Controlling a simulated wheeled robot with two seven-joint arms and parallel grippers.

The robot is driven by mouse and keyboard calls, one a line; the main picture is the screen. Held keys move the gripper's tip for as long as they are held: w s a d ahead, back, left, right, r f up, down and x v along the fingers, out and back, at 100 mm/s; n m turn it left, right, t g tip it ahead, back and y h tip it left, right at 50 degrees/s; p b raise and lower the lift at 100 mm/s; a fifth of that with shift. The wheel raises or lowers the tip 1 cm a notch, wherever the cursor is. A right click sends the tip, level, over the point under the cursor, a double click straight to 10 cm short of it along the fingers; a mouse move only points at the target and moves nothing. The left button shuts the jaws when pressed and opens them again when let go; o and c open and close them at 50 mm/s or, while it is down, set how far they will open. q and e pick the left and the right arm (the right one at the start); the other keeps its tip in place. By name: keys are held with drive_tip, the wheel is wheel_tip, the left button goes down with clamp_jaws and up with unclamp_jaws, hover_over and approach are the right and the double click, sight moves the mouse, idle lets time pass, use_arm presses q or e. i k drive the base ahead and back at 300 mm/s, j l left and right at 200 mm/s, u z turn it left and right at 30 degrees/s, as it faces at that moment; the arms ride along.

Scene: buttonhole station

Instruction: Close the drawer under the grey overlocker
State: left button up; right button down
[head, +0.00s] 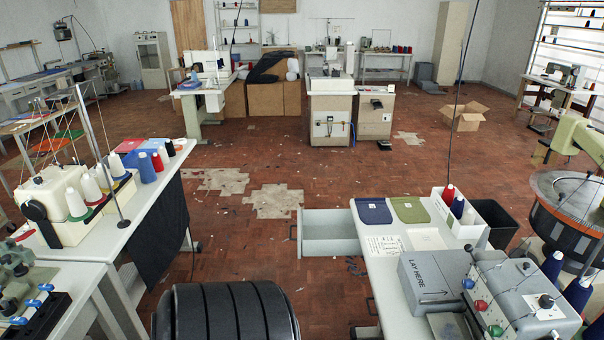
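The grey overlocker (515,285) stands on a white table (385,285) at the lower right, with a grey plate marked "LAY HERE" on its left side. A pale grey drawer (330,231) sticks out to the left from under the table's far left edge. It is open, its inside shows as empty, and a small dark handle (291,231) is on its left end. Whatever part of the drawer lies under the tabletop is hidden. Neither of my grippers is in view.
Blue and green cloth pieces (408,209) and a white box of thread cones (461,213) lie on the table. Another sewing table (120,210) with a dark hanging cloth stands at left. Red tiled floor (245,255) with bare patches is open left of the drawer.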

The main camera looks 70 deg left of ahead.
sight(331, 232)
drive_tip(key=k+j+u, duration=0.2)
drive_tip(key=k, duration=0.25)
drive_tip(key=k+j+u, duration=0.25)
drive_tip(key=k+j, duration=0.15)
drive_tip(key=u, duration=1.4)
drive_tip(key=i, duration=0.25)
drive_tip(key=z, duration=0.05)
